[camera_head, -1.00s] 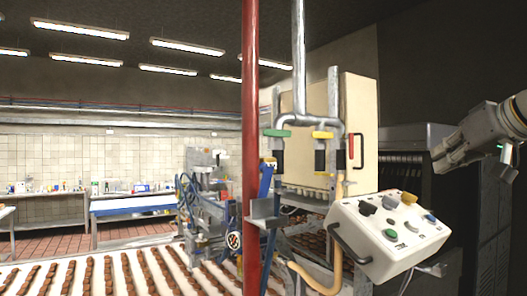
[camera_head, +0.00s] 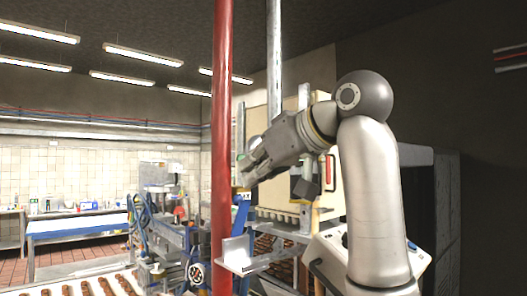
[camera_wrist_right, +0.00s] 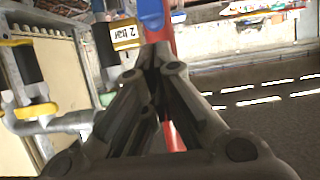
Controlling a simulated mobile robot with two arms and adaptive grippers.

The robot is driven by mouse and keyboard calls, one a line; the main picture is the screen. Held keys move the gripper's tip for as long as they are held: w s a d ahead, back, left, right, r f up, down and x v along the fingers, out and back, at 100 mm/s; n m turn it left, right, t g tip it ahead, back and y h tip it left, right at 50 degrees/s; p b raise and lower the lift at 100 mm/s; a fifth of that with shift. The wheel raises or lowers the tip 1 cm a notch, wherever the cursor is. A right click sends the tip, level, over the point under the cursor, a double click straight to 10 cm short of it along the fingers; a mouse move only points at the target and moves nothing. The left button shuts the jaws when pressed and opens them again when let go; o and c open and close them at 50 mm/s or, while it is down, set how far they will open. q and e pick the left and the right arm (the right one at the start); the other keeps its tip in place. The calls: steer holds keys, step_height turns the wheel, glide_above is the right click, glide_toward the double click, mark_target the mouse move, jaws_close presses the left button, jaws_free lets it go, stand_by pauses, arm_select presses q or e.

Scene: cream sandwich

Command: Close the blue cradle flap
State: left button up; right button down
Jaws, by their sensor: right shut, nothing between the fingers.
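A blue bar-like part (camera_head: 241,214), which looks like the cradle flap, stands roughly upright just right of the red post. My left gripper is not in view.
The red post (camera_head: 223,120) stands beside my right fingertips. A yellow "2 bar" label (camera_wrist_right: 125,35) is near the fingers. The conveyor (camera_head: 55,292) with brown bars runs at lower left.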

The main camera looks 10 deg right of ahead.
mark_target(226, 186)
steer(key=p+x, duration=0.1)
steer(key=x, duration=0.3)
steer(key=shift+w+a, duration=0.2)
steer(key=shift+a, duration=0.15)
steer(key=shift+w+f, duration=0.1)
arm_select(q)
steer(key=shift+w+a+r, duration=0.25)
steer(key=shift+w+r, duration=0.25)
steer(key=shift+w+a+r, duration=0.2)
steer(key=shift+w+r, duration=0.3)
arm_select(e)
steer(key=shift+d, duration=0.2)
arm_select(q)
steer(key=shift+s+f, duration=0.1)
arm_select(e)
steer(key=shift+a, duration=0.1)
